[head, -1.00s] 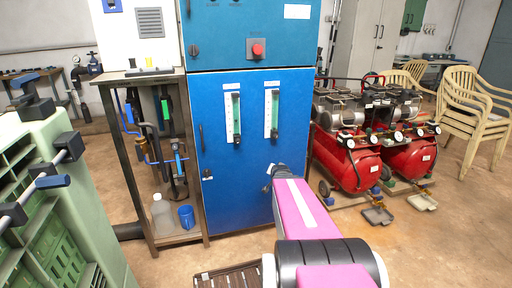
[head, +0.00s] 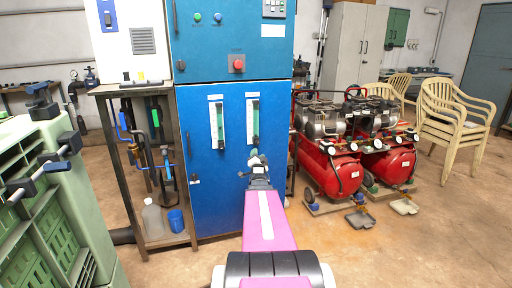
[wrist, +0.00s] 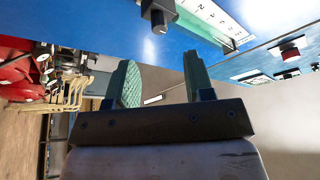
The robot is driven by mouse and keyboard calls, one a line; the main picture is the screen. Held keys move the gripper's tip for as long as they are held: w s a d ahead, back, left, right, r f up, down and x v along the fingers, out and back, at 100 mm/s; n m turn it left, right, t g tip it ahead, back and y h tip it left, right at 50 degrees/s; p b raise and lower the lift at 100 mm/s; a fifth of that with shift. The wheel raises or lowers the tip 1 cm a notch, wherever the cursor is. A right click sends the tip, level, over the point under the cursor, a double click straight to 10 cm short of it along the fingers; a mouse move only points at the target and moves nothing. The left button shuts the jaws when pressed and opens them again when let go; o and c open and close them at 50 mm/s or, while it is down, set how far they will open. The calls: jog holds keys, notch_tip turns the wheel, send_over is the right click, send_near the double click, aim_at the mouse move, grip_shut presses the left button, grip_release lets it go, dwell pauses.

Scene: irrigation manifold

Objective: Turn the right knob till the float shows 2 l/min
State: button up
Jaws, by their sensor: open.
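Two flowmeters with pale scale plates and green tubes hang on the blue cabinet door: the left one (head: 216,125) and the right one (head: 253,120). The left knob (head: 221,147) is at its meter's foot. My gripper (head: 257,162) is in front of the right meter's foot and largely covers the right knob in the head view. In the wrist view a dark knob with a grey tip (wrist: 159,22) lies beyond the open green fingers of my gripper (wrist: 160,65), not between them. Part of a numbered scale (wrist: 210,14) shows beside it. The float's reading is too small to tell.
A red stop button (head: 237,64) is on the upper cabinet. A metal stand (head: 150,90) with pipes is left of the door, and a green crate stack (head: 45,190) at far left. Red compressors (head: 325,165) stand to the right. The floor right of my arm is open.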

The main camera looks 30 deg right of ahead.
aim_at(258, 144)
jog(key=x, duration=0.8)
jog(key=shift+d, duration=0.1)
grip_shut()
